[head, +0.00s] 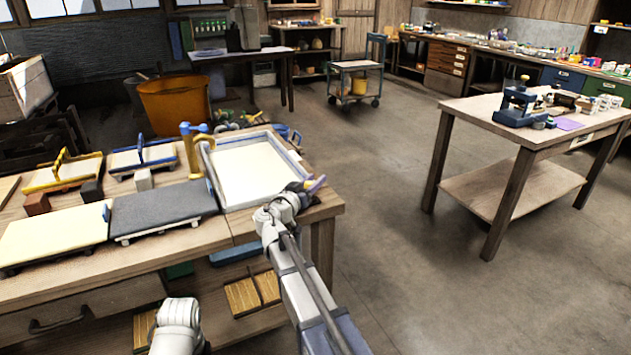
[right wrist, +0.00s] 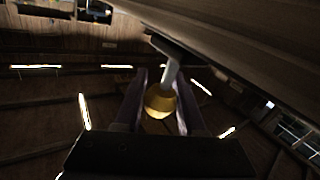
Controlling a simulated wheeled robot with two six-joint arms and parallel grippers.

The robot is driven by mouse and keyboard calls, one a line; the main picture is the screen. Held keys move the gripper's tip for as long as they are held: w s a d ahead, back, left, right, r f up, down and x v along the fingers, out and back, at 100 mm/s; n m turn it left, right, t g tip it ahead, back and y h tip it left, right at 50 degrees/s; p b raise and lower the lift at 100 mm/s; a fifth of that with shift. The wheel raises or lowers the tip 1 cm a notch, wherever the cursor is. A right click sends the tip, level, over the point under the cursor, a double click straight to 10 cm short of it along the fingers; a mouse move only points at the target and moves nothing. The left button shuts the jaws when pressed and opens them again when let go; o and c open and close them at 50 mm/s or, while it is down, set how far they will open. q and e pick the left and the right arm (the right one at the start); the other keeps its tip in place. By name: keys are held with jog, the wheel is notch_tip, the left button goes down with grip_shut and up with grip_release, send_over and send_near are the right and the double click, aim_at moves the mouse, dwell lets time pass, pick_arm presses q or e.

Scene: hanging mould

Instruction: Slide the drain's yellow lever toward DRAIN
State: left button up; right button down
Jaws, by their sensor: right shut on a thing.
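The drain's lever shows in the right wrist view as a pale stem ending in a round yellow knob (right wrist: 160,101). The stem comes down from the underside of a dark block beneath a long ledge. My right gripper (head: 314,185) is at the right front corner of the shallow vat (head: 236,205) in the head view. In the right wrist view its two fingers (right wrist: 164,82) stand on either side of the knob, shut on it. The lever is hidden in the head view, and no DRAIN marking is readable. My left gripper is out of view.
The vat stands on a wooden bench (head: 270,231) with a grey felt board (head: 165,211) and a pale board (head: 55,238) to its left. A blue and yellow tap (head: 187,130) rises behind. Open floor lies right, before another table (head: 531,184).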

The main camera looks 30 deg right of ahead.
jog(key=a, duration=0.6)
jog(key=c, duration=0.5)
grip_release()
jog(key=shift+a, duration=0.1)
jog(key=v, duration=0.7)
jog(key=shift+s+a, duration=0.25)
jog(key=shift+a, duration=0.1)
